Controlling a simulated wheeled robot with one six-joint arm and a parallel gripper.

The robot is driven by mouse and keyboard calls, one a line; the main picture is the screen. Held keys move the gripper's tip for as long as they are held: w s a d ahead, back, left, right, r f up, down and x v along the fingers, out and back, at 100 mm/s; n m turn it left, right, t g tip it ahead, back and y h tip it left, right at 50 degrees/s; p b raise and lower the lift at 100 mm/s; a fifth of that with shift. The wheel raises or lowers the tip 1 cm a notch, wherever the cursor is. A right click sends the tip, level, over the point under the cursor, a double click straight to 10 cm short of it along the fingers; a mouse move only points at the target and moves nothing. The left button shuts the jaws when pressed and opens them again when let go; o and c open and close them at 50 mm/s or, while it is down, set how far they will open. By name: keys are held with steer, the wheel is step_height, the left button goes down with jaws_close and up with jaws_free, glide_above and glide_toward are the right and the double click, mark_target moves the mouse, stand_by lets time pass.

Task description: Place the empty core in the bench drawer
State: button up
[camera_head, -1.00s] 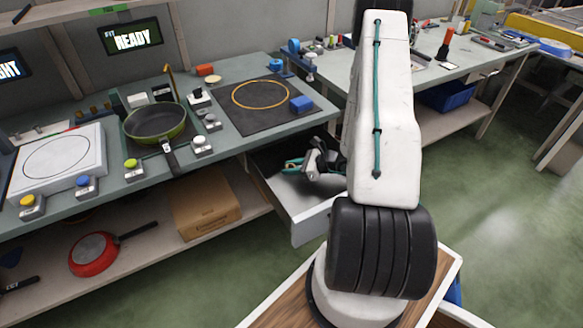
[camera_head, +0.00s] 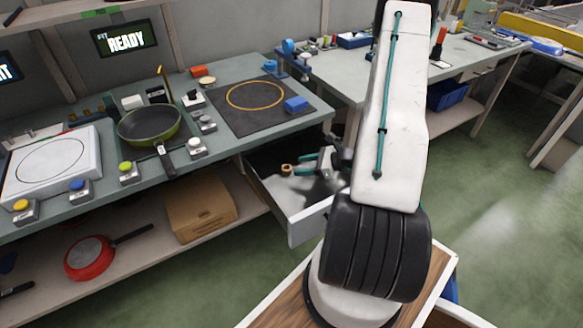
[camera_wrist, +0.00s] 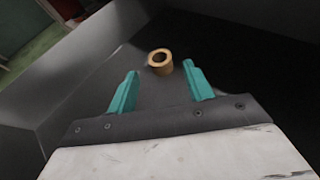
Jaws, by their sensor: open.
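The empty core (camera_head: 287,169) is a small tan ring. It lies inside the open bench drawer (camera_head: 306,222), near its back left. In the wrist view the core (camera_wrist: 160,60) rests on the dark drawer floor, its hole facing up, just beyond my fingertips. My gripper (camera_head: 301,165) is low in the drawer, to the right of the core. In the wrist view its two teal fingers (camera_wrist: 160,70) are spread apart with nothing between them. The drawer's grey wall (camera_wrist: 80,80) shows at the left there.
A cardboard box (camera_head: 200,205) and a red pan (camera_head: 90,258) sit on the shelf below. Green floor is clear at right.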

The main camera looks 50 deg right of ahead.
steer(key=v, duration=0.5)
steer(key=shift+r, duration=0.3)
steer(key=w+a+r+n+g+y, duration=0.3)
steer(key=a+r+n+g, duration=0.6)
steer(key=a+r+n, duration=0.85)
steer(key=s+a+r+n+g+h, duration=0.1)
steer(key=s+a+r+n+h, duration=0.8)
steer(key=s+r, duration=0.8)
steer(key=shift+s+a+r+n+h, duration=0.2)
steer(key=shift+a+r+n+h, duration=0.15)
steer(key=shift+a+n, duration=1.6)
steer(key=shift+a, duration=0.15)
